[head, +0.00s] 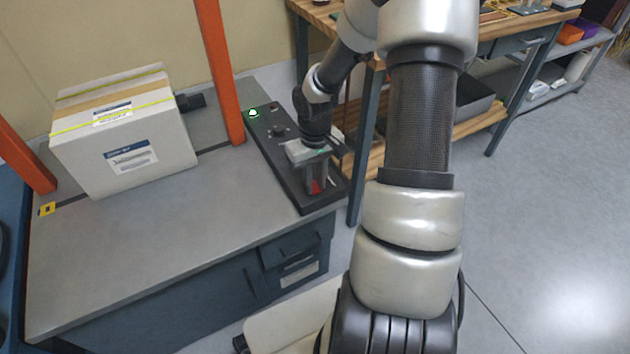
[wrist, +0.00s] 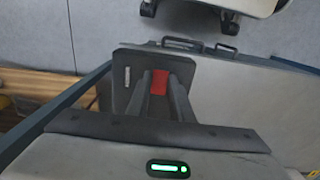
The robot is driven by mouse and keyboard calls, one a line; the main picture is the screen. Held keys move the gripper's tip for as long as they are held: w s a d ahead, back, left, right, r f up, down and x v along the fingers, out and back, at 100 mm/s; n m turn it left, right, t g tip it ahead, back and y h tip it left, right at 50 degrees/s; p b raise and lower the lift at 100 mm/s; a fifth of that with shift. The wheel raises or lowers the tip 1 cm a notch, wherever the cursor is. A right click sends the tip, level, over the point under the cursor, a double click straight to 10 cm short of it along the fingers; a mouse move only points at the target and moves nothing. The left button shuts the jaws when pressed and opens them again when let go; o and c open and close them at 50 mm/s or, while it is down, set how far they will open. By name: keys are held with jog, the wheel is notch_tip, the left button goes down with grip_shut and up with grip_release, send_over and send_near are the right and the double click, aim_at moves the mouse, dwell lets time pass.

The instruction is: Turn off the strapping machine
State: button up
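The strapping machine has a grey table top (head: 130,250), an orange arch (head: 218,70) and a black control panel (head: 262,148) along its right side. A green-lit button (head: 253,113) glows at the panel's far end, with a dark knob (head: 278,131) nearer. A red switch (head: 316,186) sits at the panel's near end and shows in the wrist view (wrist: 159,82). My gripper (head: 317,184) points down over this near end. In the wrist view its two fingers (wrist: 159,88) are apart, with the red switch between their tips. I cannot tell whether they touch it.
A strapped cardboard box (head: 125,135) stands on the table's left part. A wooden workbench (head: 480,35) with a lower shelf stands behind and right of the panel. Drawers (head: 296,255) are under the table's front. The floor (head: 540,210) at the right is clear.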

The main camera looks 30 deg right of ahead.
grip_shut()
jog(key=shift+w+a+r+g+p, duration=0.1)
jog(key=shift+w+r+g+p, duration=0.3)
jog(key=shift+p, duration=0.6)
jog(key=shift+w+f+g+p, duration=0.1)
jog(key=shift+f+g+p, duration=0.25)
jog(key=shift+g+p, duration=0.55)
jog(key=o, duration=0.7)
grip_release()
jog(key=p+v, duration=0.3)
jog(key=v, duration=1.4)
jog(key=shift+w+r, duration=0.15)
jog(key=shift+w, duration=0.15)
